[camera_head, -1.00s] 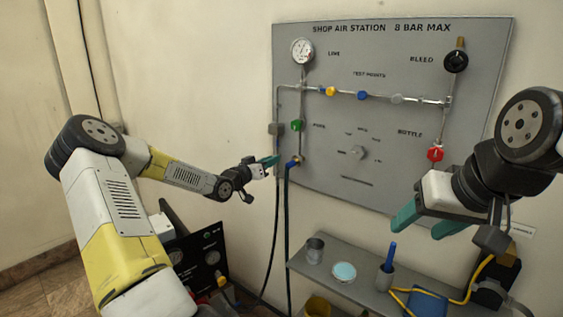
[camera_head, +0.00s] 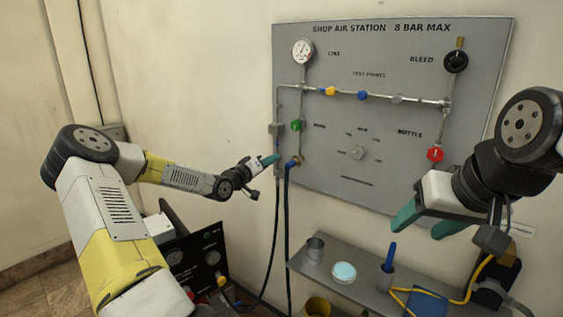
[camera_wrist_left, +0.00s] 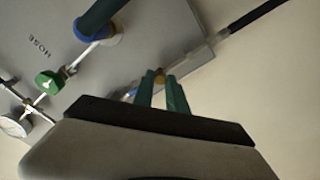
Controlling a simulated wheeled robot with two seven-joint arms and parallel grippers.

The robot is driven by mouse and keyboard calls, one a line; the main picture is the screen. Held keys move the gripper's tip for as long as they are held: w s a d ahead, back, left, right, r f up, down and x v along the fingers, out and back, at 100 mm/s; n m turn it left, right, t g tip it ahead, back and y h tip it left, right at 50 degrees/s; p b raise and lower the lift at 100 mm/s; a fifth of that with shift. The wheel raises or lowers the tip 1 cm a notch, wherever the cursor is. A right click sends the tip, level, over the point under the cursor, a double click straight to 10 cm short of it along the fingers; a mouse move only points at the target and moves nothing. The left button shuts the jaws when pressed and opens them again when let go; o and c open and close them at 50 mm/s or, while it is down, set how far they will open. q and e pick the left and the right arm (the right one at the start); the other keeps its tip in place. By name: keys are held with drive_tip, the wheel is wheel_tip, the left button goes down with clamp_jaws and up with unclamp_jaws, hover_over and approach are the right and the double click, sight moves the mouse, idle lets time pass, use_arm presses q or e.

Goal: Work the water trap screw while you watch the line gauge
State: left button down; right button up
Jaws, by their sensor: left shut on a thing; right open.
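The line gauge (camera_head: 302,51), round with a white face, is at the panel's upper left; its reading is too small to make out. The water trap (camera_head: 275,129) is a grey block on the panel's left edge, its lower part partly hidden by my left gripper. My left gripper (camera_head: 271,160) is there, its teal fingers shut on a small brass screw (camera_wrist_left: 160,76), which shows between the fingertips in the left wrist view. The gauge (camera_wrist_left: 13,125) is at the left edge of that view. My right gripper (camera_head: 422,222) is open and empty before the panel's lower right.
A green valve (camera_head: 297,125) and a blue-collared hose fitting (camera_head: 294,162) are close right of my left gripper. Dark hoses hang below. A red bottle valve (camera_head: 435,154) and black bleed knob (camera_head: 456,62) are at right. A shelf (camera_head: 325,279) holds cups and a blue-handled tool.

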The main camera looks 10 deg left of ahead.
use_arm(q)
drive_tip(key=shift+n, duration=4.3)
drive_tip(key=c, duration=1.3)
unclamp_jaws()
drive_tip(key=shift+c, duration=0.2)
drive_tip(key=v, duration=0.7)
drive_tip(key=shift+s+a, duration=0.2)
drive_tip(key=shift+s, duration=0.15)
